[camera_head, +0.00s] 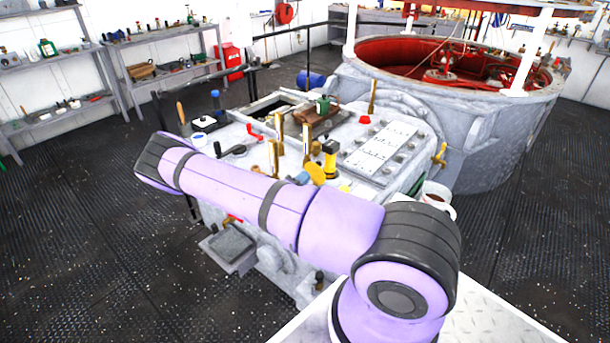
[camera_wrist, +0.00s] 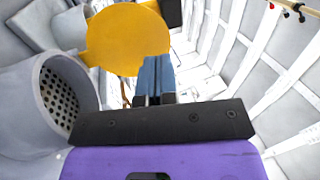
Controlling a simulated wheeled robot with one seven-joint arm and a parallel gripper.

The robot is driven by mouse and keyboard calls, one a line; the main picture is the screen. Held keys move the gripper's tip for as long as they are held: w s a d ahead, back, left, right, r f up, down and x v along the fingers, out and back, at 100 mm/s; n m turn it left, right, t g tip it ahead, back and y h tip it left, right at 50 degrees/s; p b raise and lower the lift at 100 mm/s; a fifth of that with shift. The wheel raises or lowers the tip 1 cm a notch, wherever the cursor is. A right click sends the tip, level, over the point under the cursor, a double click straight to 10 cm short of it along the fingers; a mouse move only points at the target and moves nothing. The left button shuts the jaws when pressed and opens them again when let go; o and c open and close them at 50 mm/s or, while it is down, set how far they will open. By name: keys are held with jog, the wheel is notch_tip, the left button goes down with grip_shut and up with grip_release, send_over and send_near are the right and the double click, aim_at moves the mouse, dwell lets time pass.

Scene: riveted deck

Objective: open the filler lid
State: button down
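The filler lid is a round yellow-orange disc (camera_wrist: 120,40) at the top of the wrist view. It stands swung up, clear of the grey filler neck (camera_wrist: 28,105). The neck's open mouth shows a perforated strainer inside. My gripper (camera_wrist: 155,68) has its blue fingertips close together at the lid's lower right edge. They overlap the lid in the picture; I cannot tell whether they touch it.
A large round tank (camera_head: 490,125) stands behind. The deck at left is clear.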

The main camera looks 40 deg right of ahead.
jog(key=r+v, duration=0.1)
jog(key=v, duration=0.9)
jog(key=shift+a+r, duration=0.3)
jog(key=shift+a, duration=0.1)
jog(key=s+a+r+m+g+y, duration=0.25)
jog(key=r+m+y, duration=0.25)
jog(key=r+m, duration=0.4)
jog(key=s+a+r+m+g+y, duration=0.2)
jog(key=s+a+r+m+y, duration=0.15)
jog(key=r+m, duration=0.55)
jog(key=s+a+r+m+g+y, duration=0.25)
jog(key=r+m+y, duration=0.3)
jog(key=r, duration=0.65)
jog(key=s+a+r+m+t+y, duration=0.3)
jog(key=s+a+r+m+t, duration=0.1)
jog(key=s+r+m, duration=0.3)
jog(key=s+a+r+m+t+y, duration=0.3)
jog(key=s+r+m, duration=0.4)
jog(key=s+r, duration=0.3)
jog(key=shift+s+a+r+t+y, duration=0.35)
jog(key=shift+s+a+t, duration=0.2)
jog(key=shift+s+t, duration=0.65)
jog(key=shift+f, duration=0.1)
